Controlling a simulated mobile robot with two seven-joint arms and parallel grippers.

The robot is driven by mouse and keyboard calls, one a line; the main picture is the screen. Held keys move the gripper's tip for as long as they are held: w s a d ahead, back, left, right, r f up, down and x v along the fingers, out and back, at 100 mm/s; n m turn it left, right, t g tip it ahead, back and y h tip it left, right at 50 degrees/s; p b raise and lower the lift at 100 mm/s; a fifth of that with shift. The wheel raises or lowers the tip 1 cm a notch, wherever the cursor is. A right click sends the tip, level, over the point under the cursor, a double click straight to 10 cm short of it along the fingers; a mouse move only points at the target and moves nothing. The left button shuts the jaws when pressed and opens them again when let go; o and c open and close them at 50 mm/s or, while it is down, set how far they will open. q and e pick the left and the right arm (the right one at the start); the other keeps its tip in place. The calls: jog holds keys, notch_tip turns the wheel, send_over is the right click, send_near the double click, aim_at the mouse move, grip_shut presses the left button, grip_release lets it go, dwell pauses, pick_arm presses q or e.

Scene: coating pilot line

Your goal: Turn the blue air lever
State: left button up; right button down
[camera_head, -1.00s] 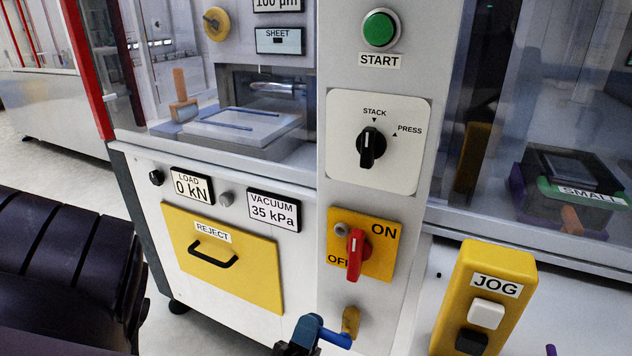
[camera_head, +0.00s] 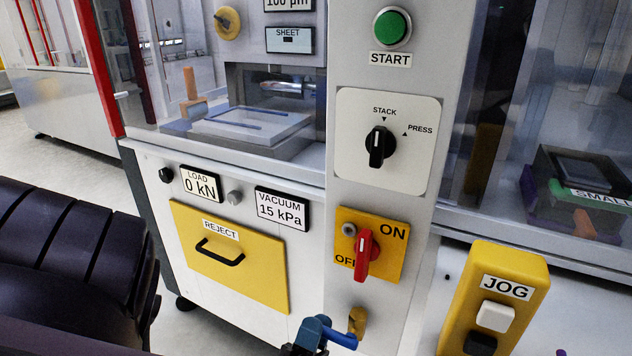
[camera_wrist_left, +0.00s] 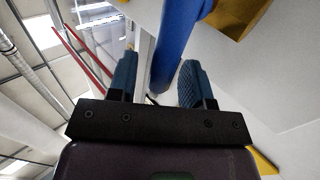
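The blue air lever (camera_head: 342,339) sticks out at the bottom of the panel column, below the red switch. A brass-coloured fitting (camera_head: 357,320) is beside it. My left gripper (camera_head: 312,332) is at the lever's left end in the head view, partly cut off by the bottom edge. In the left wrist view, the blue lever (camera_wrist_left: 176,45) runs between the two blue fingers of my left gripper (camera_wrist_left: 158,82). The fingers are apart, with a clear gap between the lever and the left finger. The lever is close to the right finger; contact cannot be told. My right gripper does not show.
Above the lever are the red ON/OFF switch (camera_head: 363,254) and the STACK/PRESS knob (camera_head: 380,147). The yellow reject drawer (camera_head: 262,268) is to the left, and the JOG box (camera_head: 505,262) to the right. The vacuum display (camera_head: 282,208) reads 15 kPa.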

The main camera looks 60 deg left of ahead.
pick_arm(q)
jog(key=shift+r, duration=0.1)
jog(key=shift+r, duration=0.35)
notch_tip(320, 180, up, 19)
jog(key=p, duration=0.7)
jog(key=shift+p, duration=0.35)
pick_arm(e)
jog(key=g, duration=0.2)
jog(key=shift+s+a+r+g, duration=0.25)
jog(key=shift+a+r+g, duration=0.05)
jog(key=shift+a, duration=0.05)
pick_arm(q)
jog(key=shift+c, duration=0.3)
